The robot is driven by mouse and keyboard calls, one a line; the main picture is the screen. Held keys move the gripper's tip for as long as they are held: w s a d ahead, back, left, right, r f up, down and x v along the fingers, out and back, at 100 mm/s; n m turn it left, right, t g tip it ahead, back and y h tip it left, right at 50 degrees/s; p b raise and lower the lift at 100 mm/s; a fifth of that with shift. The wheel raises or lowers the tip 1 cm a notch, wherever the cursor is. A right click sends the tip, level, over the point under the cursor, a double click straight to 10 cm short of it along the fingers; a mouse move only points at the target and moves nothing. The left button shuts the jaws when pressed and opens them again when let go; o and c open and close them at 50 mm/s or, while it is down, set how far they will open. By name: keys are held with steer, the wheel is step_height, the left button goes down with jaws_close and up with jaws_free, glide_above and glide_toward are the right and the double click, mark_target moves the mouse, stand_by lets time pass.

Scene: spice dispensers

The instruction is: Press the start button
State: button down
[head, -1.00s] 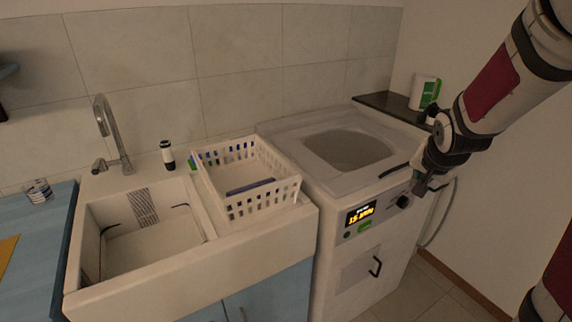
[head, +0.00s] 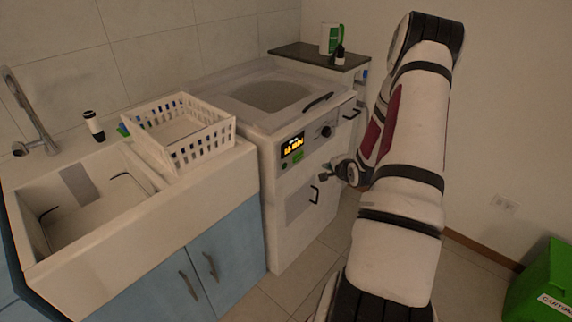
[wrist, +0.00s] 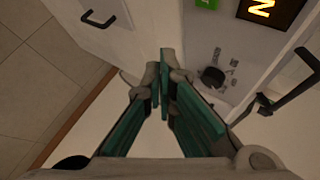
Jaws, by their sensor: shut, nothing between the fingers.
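The white top-loading washing machine (head: 318,205) stands right of the sink. Its front panel has a lit orange display (head: 292,146), a green rectangular button (head: 298,156) below it, a small dark round button (head: 284,167) and a black knob (head: 326,131). No start label is readable. My gripper (head: 325,175) is in front of the machine, right of and a little below the green button, apart from it. In the wrist view my gripper (wrist: 160,72) is shut and empty, beside the knob (wrist: 212,77). The green button (wrist: 207,3) is cut by the top edge.
Left are the sink (head: 75,255), a white basket (head: 205,150) and blue cabinets (head: 215,270). A dark shelf (head: 300,52) stands behind, and a green bin (head: 545,285) at the right. Floor between is clear.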

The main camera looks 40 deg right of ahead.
mark_target(298, 157)
steer(key=shift+s+a+f+t, duration=0.2)
steer(key=shift+f+t, duration=0.1)
steer(key=shift+f, duration=0.35)
steer(key=shift+w, duration=0.1)
steer(key=w+b, duration=0.4)
steer(key=w, duration=0.4)
steer(key=shift+w+a, duration=0.3)
steer(key=shift+a, duration=0.1)
steer(key=shift+w, duration=0.1)
stand_by(1.0)
steer(key=shift+w, duration=0.3)
